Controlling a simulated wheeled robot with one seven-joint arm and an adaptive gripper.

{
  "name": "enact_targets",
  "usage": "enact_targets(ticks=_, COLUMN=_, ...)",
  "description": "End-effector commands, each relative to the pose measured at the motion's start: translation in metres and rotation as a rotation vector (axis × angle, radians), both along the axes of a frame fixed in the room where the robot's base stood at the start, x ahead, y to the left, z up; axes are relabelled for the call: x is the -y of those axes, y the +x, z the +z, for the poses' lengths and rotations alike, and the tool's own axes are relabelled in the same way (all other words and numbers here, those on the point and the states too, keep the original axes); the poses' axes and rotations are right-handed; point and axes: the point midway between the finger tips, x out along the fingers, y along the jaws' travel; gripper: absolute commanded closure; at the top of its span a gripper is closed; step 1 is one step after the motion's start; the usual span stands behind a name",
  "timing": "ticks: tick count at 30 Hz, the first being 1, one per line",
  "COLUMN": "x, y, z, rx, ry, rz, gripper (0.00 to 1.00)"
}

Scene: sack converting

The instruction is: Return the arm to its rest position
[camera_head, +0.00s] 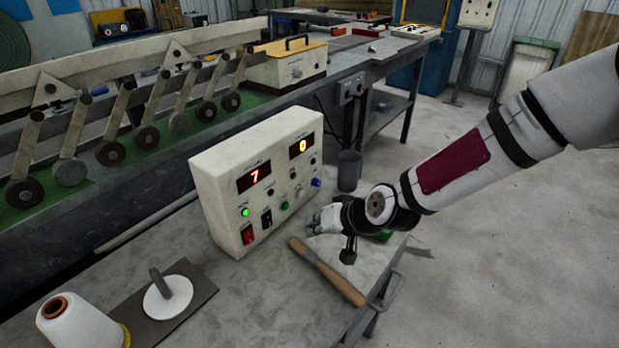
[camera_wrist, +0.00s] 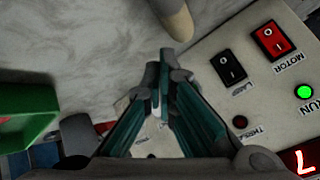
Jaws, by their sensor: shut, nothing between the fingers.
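My arm reaches in from the right in the head view. My gripper (camera_head: 318,222) is close to the lower right front of the white control box (camera_head: 215,183) on the grey bench. In the wrist view, the dark teal fingers (camera_wrist: 160,75) come together at the tips with nothing between them. The box face beside them shows a red MOTOR rocker (camera_wrist: 272,40), a black rocker (camera_wrist: 229,67) and a lit green RUN lamp (camera_wrist: 303,92). I cannot tell whether the fingers touch the box. The displays read 7 in red and 0 in yellow.
A wooden-handled tool (camera_head: 330,274) lies on the bench below my gripper. A dark cup (camera_head: 349,170) stands behind it. A green container (camera_wrist: 28,112) is nearby. A thread cone (camera_head: 80,325) and a white spindle disc (camera_head: 168,300) stand at front left. Open floor lies to the right.

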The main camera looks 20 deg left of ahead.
Motion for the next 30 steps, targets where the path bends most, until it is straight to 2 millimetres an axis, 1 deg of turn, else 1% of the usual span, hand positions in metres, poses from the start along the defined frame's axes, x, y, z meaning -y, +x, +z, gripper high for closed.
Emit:
enact_targets(ticks=5, x=0.004, y=0.0, z=0.003, rx=0.005, ry=-0.015, rz=0.001, gripper=1.0)
enact_targets(ticks=8, x=0.019, y=-0.001, z=0.011, rx=0.014, ry=-0.062, rz=0.004, gripper=1.0)
enact_targets(ticks=11, x=0.046, y=-0.003, z=0.026, rx=0.026, ry=-0.147, rz=0.002, gripper=1.0)
enact_targets(ticks=14, x=0.082, y=-0.008, z=0.048, rx=0.033, ry=-0.246, rz=-0.016, gripper=1.0)
enact_targets(ticks=18, x=0.132, y=-0.019, z=0.083, rx=0.034, ry=-0.371, rz=-0.06, gripper=1.0)
enact_targets(ticks=20, x=0.153, y=-0.025, z=0.099, rx=0.033, ry=-0.417, rz=-0.085, gripper=1.0)
enact_targets(ticks=21, x=0.167, y=-0.031, z=0.111, rx=0.032, ry=-0.446, rz=-0.104, gripper=1.0)
enact_targets(ticks=23, x=0.187, y=-0.039, z=0.128, rx=0.027, ry=-0.485, rz=-0.134, gripper=1.0)
enact_targets(ticks=24, x=0.2, y=-0.046, z=0.14, rx=0.023, ry=-0.508, rz=-0.157, gripper=1.0)
enact_targets(ticks=26, x=0.219, y=-0.058, z=0.157, rx=0.017, ry=-0.538, rz=-0.192, gripper=1.0)
enact_targets(ticks=27, x=0.231, y=-0.066, z=0.169, rx=0.012, ry=-0.555, rz=-0.217, gripper=1.0)
enact_targets(ticks=29, x=0.248, y=-0.081, z=0.185, rx=0.002, ry=-0.576, rz=-0.254, gripper=1.0)
enact_targets(ticks=30, x=0.259, y=-0.091, z=0.197, rx=-0.003, ry=-0.587, rz=-0.279, gripper=1.0)
